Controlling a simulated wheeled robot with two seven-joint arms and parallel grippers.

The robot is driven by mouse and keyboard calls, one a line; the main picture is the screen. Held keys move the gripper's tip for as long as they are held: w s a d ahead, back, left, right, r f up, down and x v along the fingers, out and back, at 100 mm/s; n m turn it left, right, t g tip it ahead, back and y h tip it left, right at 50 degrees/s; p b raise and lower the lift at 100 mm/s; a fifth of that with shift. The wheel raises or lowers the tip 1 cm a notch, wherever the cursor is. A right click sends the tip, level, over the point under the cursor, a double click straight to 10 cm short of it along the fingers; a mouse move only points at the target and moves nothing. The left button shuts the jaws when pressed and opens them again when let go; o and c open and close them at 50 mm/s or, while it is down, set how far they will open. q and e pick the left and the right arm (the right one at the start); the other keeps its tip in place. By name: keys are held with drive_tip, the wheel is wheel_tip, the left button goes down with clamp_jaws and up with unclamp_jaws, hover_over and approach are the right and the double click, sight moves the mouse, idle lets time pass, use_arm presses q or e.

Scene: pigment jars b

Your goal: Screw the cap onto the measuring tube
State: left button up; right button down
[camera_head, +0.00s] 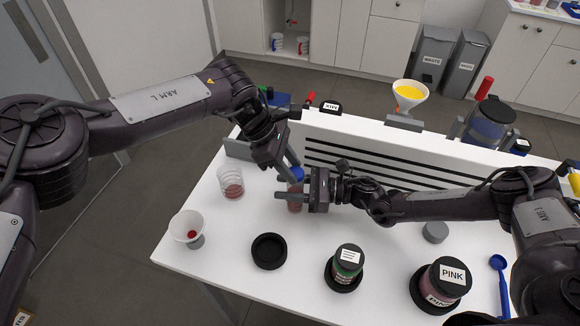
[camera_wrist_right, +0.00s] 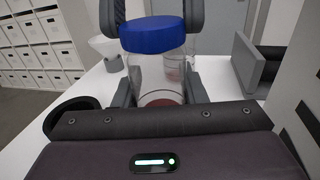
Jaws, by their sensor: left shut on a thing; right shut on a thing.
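The measuring tube (camera_head: 295,204) is clear with some red content and stands upright in front of the white panel. My right gripper (camera_head: 294,196) is shut on the tube from the right. The blue cap (camera_head: 297,174) sits right at the tube's top. In the right wrist view the cap (camera_wrist_right: 153,35) is level and centred over the clear tube (camera_wrist_right: 155,75), apparently touching its mouth. How far it is threaded cannot be seen. My left gripper (camera_head: 290,168) reaches down from above and is shut on the cap, its fingers on both sides of it.
A clear beaker with red content (camera_head: 231,184) and a white funnel cup (camera_head: 188,227) stand left. A black dish (camera_head: 269,251), a green jar (camera_head: 348,262), a pink jar (camera_head: 444,283) and a blue scoop (camera_head: 499,268) lie along the front. The slatted panel (camera_head: 375,160) bounds the back.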

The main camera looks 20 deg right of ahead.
use_arm(q)
drive_tip(key=shift+d+m+g+y, duration=0.1)
drive_tip(key=shift+m+g+y, duration=0.4)
drive_tip(key=shift+m, duration=0.7)
drive_tip(key=shift+w, duration=0.1)
use_arm(e)
drive_tip(key=shift+a, duration=0.1)
use_arm(q)
drive_tip(key=o, duration=1)
drive_tip(key=shift+c, duration=0.2)
drive_tip(key=shift+r, duration=0.1)
drive_tip(key=shift+r, duration=2.2)
